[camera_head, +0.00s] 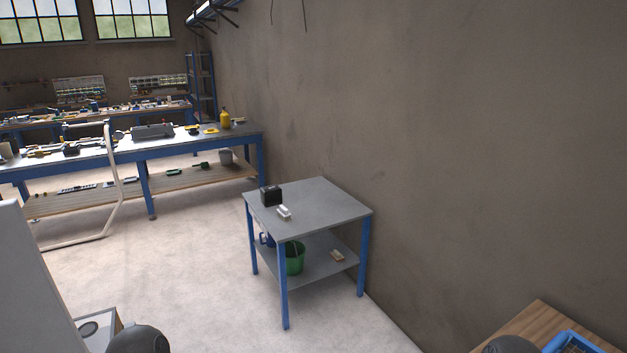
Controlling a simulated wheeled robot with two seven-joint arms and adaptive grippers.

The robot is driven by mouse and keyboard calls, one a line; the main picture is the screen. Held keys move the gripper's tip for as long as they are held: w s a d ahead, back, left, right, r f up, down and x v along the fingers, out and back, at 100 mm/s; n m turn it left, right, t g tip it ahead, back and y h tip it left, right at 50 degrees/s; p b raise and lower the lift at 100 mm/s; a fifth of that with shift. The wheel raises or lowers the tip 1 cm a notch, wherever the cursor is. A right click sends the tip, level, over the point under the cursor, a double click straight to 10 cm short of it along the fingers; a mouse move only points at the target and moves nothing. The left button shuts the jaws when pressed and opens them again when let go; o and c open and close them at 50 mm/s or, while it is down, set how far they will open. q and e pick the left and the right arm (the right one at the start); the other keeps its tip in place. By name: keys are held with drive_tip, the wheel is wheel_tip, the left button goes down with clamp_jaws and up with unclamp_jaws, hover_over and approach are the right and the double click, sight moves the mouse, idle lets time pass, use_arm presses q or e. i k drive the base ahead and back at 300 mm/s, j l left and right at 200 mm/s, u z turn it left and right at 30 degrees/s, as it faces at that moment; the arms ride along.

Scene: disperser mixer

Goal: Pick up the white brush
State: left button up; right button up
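A small white object (284,212) lies on top of the small grey table with blue legs (330,208), near its left front edge. It looks like the white brush, but it is too small to be sure. A small pale block-like object (337,255) lies on the table's lower shelf; its kind is unclear. Neither of my grippers shows; only dark rounded parts of my arms appear at the bottom edge, well apart from the table.
A black box (271,195) stands just behind the white object. A green bucket (293,257) is on the lower shelf. A long workbench (240,132) stands at the back left, and a wall borders the right. The floor (185,270) before the small table is clear.

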sight(283, 213)
drive_tip(key=i+u, duration=0.2)
drive_tip(key=i, duration=0.5)
drive_tip(key=i+u, duration=0.25)
drive_tip(key=i, duration=0.5)
drive_tip(key=i+l+u, duration=0.2)
drive_tip(key=i, duration=0.5)
drive_tip(key=i+j+u, duration=0.2)
drive_tip(key=i+u, duration=0.15)
drive_tip(key=i, duration=0.55)
drive_tip(key=i+u, duration=0.3)
drive_tip(key=i, duration=0.6)
